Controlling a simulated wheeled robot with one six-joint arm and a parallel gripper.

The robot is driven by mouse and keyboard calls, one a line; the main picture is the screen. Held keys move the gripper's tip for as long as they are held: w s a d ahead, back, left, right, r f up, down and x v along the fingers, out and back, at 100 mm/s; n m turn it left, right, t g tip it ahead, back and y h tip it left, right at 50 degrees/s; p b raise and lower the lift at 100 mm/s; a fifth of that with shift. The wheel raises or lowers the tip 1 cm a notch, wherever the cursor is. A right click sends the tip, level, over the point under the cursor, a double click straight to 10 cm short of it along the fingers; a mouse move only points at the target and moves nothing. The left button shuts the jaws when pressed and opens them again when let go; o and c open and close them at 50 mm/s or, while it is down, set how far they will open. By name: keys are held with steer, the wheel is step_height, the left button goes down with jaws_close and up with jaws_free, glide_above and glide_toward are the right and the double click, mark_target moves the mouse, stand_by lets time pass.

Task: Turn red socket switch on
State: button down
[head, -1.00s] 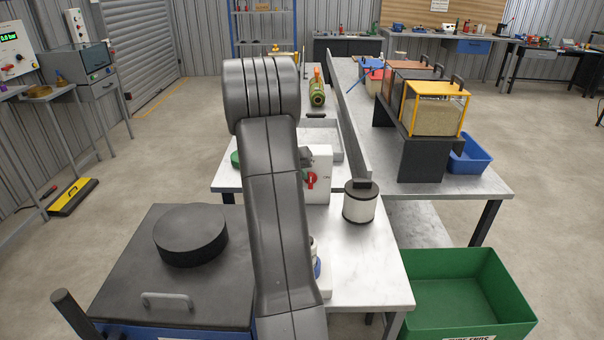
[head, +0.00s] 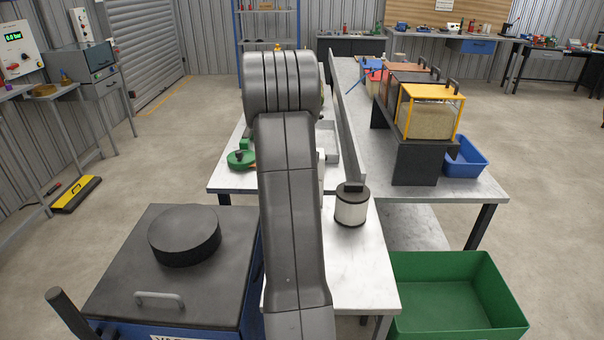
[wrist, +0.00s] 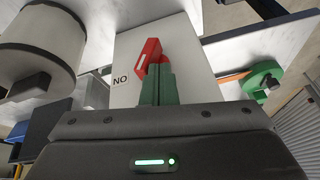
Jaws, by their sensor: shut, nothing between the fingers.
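The red switch (wrist: 147,62) is a lever on the face of a white box (wrist: 127,55) in the wrist view. The lever stands tilted there, beside letters that read "NO" in this picture. My gripper (wrist: 160,69) is shut, its green fingers together and empty. The fingertips are right at the red lever, overlapping its right side; I cannot tell whether they touch it. In the head view only a sliver of the white box (head: 321,178) shows past my arm. The switch and my gripper are hidden there.
A black-and-white canister (head: 350,208) stands on the bench beside the box; it also fills the left of the wrist view (wrist: 38,50). A green round object (head: 241,160) lies left of my arm. A green bin (head: 455,290) stands at the lower right.

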steer(key=d+y, duration=0.1)
steer(key=y+b, duration=0.1)
steer(key=y, duration=0.1)
steer(key=shift+d+f+m, duration=0.1)
steer(key=shift+d+m, duration=0.2)
steer(key=shift+d, duration=0.05)
steer(key=d+y+b, duration=0.1)
steer(key=y+b, duration=0.1)
steer(key=b, duration=0.1)
steer(key=d+m+y+b, duration=0.1)
steer(key=y+b, duration=0.1)
steer(key=b, duration=0.1)
steer(key=f+y+b, duration=0.1)
steer(key=y+b, duration=0.2)
steer(key=shift+d+f+m+t, duration=0.1)
steer(key=shift+d+m+t, duration=0.2)
steer(key=shift+d+t, duration=0.1)
